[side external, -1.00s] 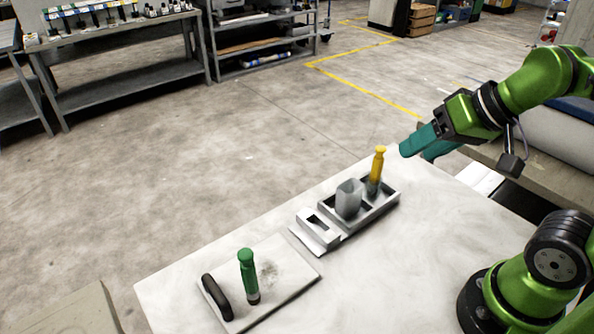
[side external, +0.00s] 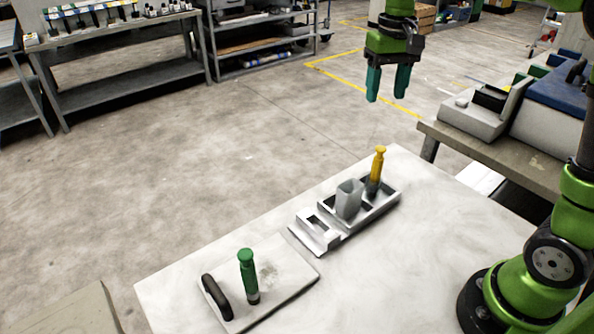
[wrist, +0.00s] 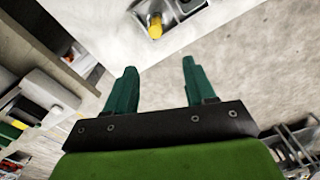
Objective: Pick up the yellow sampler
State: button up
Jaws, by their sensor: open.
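The yellow sampler (side external: 377,170) stands upright in the far-right end of a grey tray (side external: 382,211) on the white table. Its upper part is yellow and its lower part is dark. In the wrist view the yellow sampler (wrist: 156,27) shows near the top, beyond my fingertips. My gripper (side external: 387,98) hangs above the sampler with its teal fingers pointing down, apart and empty. The fingers (wrist: 158,75) also show open in the wrist view, with nothing between them.
A grey open cup (side external: 348,200) stands in the tray beside the sampler. A green-topped sampler (side external: 247,275) stands on a pale board (side external: 290,283) with a black handle (side external: 217,297), at the table's front left. The table (side external: 420,260) is clear to the right of the tray.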

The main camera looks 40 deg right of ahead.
aim_at(380, 147)
jog(key=f, duration=1.1)
jog(key=shift+s+f, duration=0.2)
jog(key=shift+s+d+f, duration=0.15)
jog(key=shift+f, duration=1.25)
jog(key=shift+s+d+f, duration=0.1)
jog(key=shift+f, duration=1.25)
jog(key=shift+c, duration=0.2)
grip_shut()
